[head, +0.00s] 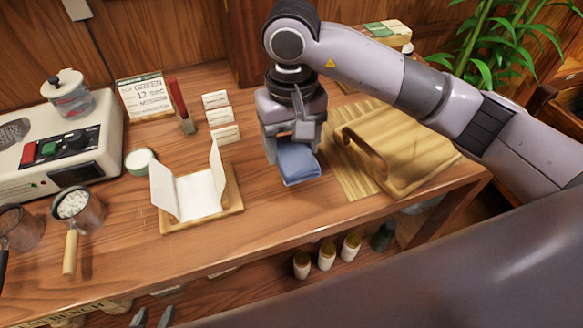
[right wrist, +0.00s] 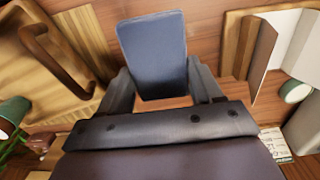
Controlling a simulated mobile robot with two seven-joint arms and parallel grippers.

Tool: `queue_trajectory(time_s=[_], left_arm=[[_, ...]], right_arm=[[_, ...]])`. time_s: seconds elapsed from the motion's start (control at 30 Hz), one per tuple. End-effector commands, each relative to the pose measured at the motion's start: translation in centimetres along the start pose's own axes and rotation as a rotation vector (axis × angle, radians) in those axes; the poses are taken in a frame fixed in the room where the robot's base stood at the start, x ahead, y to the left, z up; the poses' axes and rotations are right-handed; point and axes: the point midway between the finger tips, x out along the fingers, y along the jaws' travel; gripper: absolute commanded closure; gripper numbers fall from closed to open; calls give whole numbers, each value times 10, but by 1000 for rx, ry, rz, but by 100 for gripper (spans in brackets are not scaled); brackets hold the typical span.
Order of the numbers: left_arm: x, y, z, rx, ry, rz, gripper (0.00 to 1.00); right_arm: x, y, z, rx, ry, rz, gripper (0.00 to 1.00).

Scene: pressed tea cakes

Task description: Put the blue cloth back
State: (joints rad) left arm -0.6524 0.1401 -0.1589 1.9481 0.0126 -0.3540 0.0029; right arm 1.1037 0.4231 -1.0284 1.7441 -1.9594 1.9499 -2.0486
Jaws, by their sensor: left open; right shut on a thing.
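The blue cloth (head: 299,165) is a folded pad at the middle of the wooden table, just left of the slatted mat. My right gripper (head: 293,143) is above it, pointing down, shut on it. In the right wrist view the cloth (right wrist: 153,50) sits between the two fingers of my right gripper (right wrist: 163,88). I cannot tell whether its underside touches the table. My left gripper (head: 153,317) shows only as two grey fingertips, apart and empty, at the bottom edge of the head view.
Right of the cloth are a slatted mat (head: 349,177) and a wooden board with a raised handle (head: 366,153). Left of it, white folded paper (head: 190,190) stands on a small wooden tray (head: 205,222). Small cards (head: 224,133) stand behind. The table front near the cloth is clear.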

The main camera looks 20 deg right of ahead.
Motion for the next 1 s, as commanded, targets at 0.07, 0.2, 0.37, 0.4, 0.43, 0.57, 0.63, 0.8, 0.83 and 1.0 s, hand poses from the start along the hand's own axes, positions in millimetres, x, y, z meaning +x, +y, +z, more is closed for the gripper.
queue_trajectory(time_s=[0.07, 0.2, 0.37, 0.4, 0.43, 0.57, 0.63, 0.8, 0.83, 1.0], left_arm=[[-2, 0, -3, 0, 1, 0, 54], [-2, 0, -4, 0, 1, 0, 54], [-2, 0, -5, 0, 3, 0, 54], [-3, 0, -6, 0, 3, 0, 54], [-3, 0, -6, 0, 3, 0, 54], [-4, 0, -8, 0, 4, 0, 54], [-4, 0, -8, 0, 5, 0, 54], [-4, 0, -8, 0, 5, 0, 54], [-4, 0, -8, 0, 5, 0, 54], [-1, 0, -4, 0, 5, 0, 54]], right_arm=[[16, 0, 1, 1, -5, 0, 64], [33, 0, 0, 1, -1, -1, 64], [44, 0, 0, 1, -1, -1, 64], [49, 0, 0, 1, -2, 0, 64], [53, 0, 0, 1, -3, -1, 64], [71, 0, 0, 2, -3, 0, 64], [75, 0, 0, 0, 0, -1, 64], [74, 0, 0, 0, 2, -1, 64], [75, 0, 0, 0, 2, -1, 64], [78, 0, -1, 0, 2, 0, 32]])
